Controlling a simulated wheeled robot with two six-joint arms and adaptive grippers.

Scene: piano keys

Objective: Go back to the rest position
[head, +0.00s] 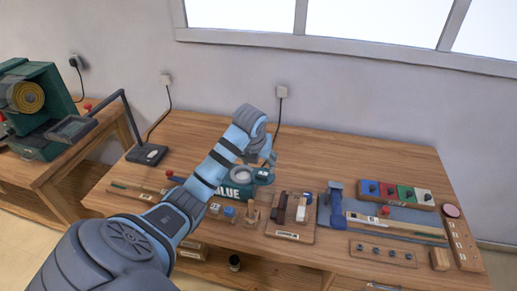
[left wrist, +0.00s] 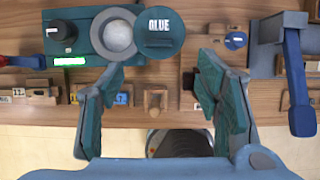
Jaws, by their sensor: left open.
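My left arm reaches over the workbench (head: 330,150) from the lower left. Its gripper (head: 262,158) hangs near the teal glue pot station (head: 232,191), partly hidden by my wrist in the head view. In the left wrist view my left gripper (left wrist: 162,70) is open, with its two teal fingers spread apart and nothing between them. The glue station (left wrist: 90,38) lies beyond the fingertips, with a round grey pot (left wrist: 118,38) and a round lid (left wrist: 159,32) marked with glue lettering. My right gripper is in neither view.
Small wooden blocks and a peg (left wrist: 155,100) stand along the front. A board with dark and light key pieces (head: 290,212), a blue clamp (head: 336,205) and a coloured tray (head: 396,193) lie to the right. A desk lamp (head: 145,154) stands at left. The back right is clear.

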